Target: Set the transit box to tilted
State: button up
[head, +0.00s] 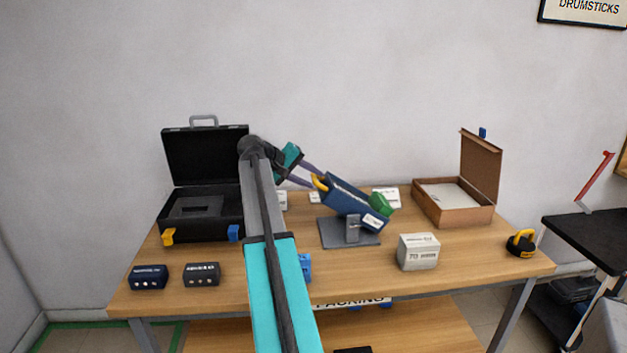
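A dark blue box (345,199), which I take to be the transit box, sits tilted on a grey stand (336,233). Its left end is raised and its right end is lower. A yellow handle (319,184) is on the raised end, and a green part (381,204) is at the lower right. A white label shows near the lower end. My gripper (314,179) reaches in from the upper left, its two purple fingers at the yellow handle. The fingers stand apart with the handle at their tips; whether they press on it is too small to tell.
An open black case (165,213) stands at the left, and an open brown box (455,214) at the right. A white carton (418,252), two small dark boxes and a black-yellow object (520,243) lie on the wooden table (460,262). My arm hides part of the table's middle.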

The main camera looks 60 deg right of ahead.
jog(key=v, duration=1.2)
jog(key=shift+b, duration=0.3)
jog(key=shift+w+r, duration=0.1)
